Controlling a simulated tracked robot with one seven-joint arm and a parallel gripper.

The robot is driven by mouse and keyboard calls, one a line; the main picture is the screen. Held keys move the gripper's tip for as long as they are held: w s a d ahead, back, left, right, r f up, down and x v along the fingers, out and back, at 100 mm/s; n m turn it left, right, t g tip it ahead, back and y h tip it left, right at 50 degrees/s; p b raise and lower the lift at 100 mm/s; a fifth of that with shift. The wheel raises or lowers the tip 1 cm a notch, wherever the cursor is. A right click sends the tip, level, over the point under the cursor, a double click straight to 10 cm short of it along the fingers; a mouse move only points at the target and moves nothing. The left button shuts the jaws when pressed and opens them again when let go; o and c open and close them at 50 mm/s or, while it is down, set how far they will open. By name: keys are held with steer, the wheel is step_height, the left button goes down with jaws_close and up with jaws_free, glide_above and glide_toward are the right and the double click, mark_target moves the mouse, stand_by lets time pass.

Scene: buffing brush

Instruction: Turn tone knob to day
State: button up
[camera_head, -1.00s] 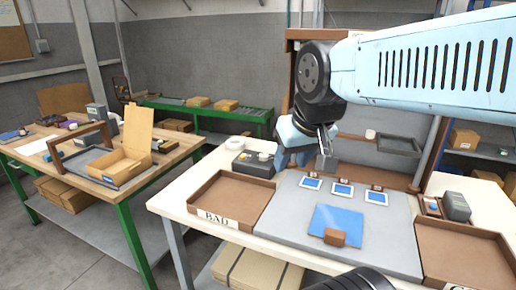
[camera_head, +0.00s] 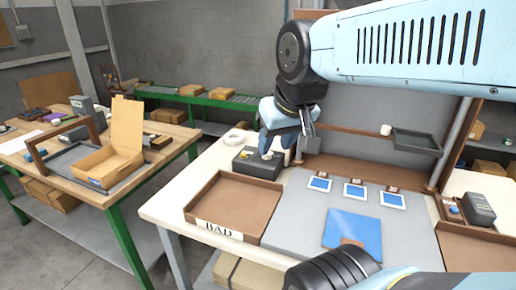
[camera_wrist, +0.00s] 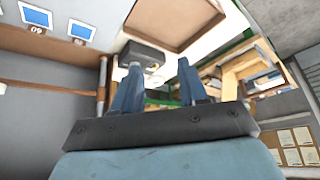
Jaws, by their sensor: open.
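A dark control box (camera_head: 257,165) stands on the white bench behind the BAD tray. It has a yellowish knob (camera_head: 244,155) and a pale knob (camera_head: 267,155) on top; their markings are too small to read, so I cannot tell which is the tone knob or its setting. My gripper (camera_head: 281,152) is open and empty, just above and beside the right end of the box. In the wrist view, its two blue fingers (camera_wrist: 159,66) are apart, and the box (camera_wrist: 143,56) shows near the left fingertip. I cannot tell whether a finger touches a knob.
The brown BAD tray (camera_head: 235,203) lies in front of the box. A white tape roll (camera_head: 236,139) sits behind it. The grey mat (camera_head: 300,225) holds a blue panel (camera_head: 352,234) and several small blue-screened cards. A wooden table (camera_head: 170,143) with a cardboard box stands at left.

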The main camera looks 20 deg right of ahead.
steer(key=o, duration=0.3)
steer(key=shift+w+r, duration=0.15)
steer(key=shift+w, duration=0.15)
steer(key=shift+o, duration=0.9)
steer(key=w+d+r+g, duration=0.1)
steer(key=w, duration=0.6)
steer(key=shift+d+r+n, duration=0.15)
steer(key=shift+d+n, duration=0.15)
steer(key=shift+n, duration=0.1)
steer(key=w+d+f+n+g, duration=0.15)
steer(key=w+d+f, duration=0.25)
steer(key=w, duration=0.4)
steer(key=w+d+f+g, duration=0.2)
steer(key=w+d+f, duration=0.15)
steer(key=w, duration=0.55)
steer(key=w+d+f+n+g, duration=0.1)
steer(key=w+d+f, duration=0.35)
steer(key=w, duration=0.35)
steer(key=f, duration=1.2)
steer(key=shift+w+d+f, duration=0.1)
steer(key=shift+d+f, duration=0.1)
steer(key=shift+f, duration=0.15)
